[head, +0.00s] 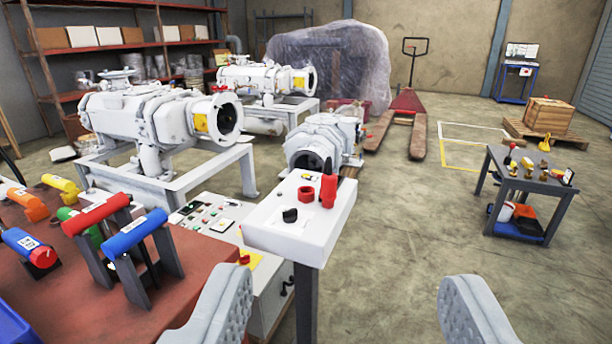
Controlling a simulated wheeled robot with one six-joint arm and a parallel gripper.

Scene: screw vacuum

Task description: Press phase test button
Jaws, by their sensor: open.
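My gripper (347,285) is open and empty, its two grey padded fingers wide apart at the bottom of the view. Ahead and slightly left, a white control box (300,238) stands on a dark post. Its sloped top carries a black knob (290,215), a red ring-shaped part (306,194) and an upright red part (328,191). Left of it is a lower control panel (205,213) with several small coloured buttons and indicators. I cannot tell which control is the phase test button; the labels are too small to read. The fingers appear apart from both panels.
A red-brown table (85,290) with several coloured-handled tools is at the left. White screw vacuum pumps (165,115) on frames stand behind the panels. A dark tool cart (525,180) is at the right. The concrete floor between the control box and cart is clear.

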